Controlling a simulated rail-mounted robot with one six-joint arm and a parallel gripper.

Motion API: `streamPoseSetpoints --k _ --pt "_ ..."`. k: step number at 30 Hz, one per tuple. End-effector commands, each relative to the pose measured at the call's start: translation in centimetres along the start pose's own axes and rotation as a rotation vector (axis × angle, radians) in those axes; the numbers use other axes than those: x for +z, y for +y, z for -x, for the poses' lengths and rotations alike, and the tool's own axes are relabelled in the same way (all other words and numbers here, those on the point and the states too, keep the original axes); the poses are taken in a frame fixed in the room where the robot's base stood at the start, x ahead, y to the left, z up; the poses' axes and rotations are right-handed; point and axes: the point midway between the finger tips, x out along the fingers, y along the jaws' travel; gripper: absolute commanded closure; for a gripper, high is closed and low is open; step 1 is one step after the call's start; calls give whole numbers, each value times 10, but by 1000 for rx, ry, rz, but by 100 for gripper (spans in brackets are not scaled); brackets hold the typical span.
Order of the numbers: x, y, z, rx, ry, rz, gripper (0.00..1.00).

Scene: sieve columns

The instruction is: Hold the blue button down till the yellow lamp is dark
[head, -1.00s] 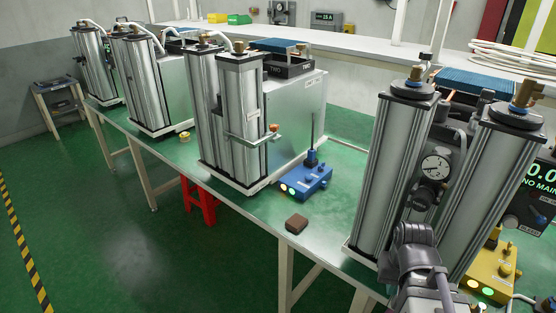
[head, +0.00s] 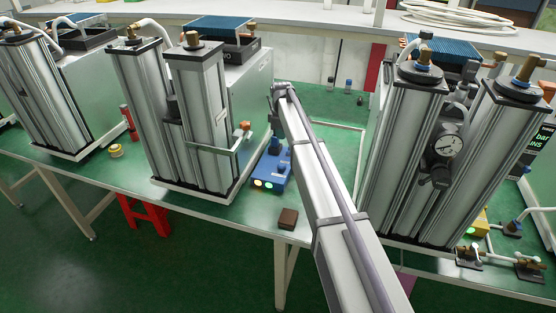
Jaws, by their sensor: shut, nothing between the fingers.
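The blue control box (head: 272,173) sits on the green bench, just right of the middle pair of silver columns. Two small lamps glow on its front, a yellowish one (head: 258,184) and one beside it (head: 269,185) whose colour is hard to tell. Blue raised parts show on top of the box, but I cannot tell which is the button. My arm crosses in front of the box's right side. Its bent joint is above and behind the box.
A brown block (head: 288,219) lies near the bench's front edge. Silver columns (head: 205,120) with a projecting bracket stand left of the box. More columns with a gauge (head: 447,146) stand right. Some bench is clear between.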

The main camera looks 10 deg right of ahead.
Motion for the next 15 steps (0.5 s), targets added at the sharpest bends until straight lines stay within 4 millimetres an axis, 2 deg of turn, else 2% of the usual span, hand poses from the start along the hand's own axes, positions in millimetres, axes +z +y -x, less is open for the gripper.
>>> streamPoseSetpoints --k 9,15 --pt "1 -2 -3 0 0 0 100" --pt "1 -2 -29 0 0 -1 100"
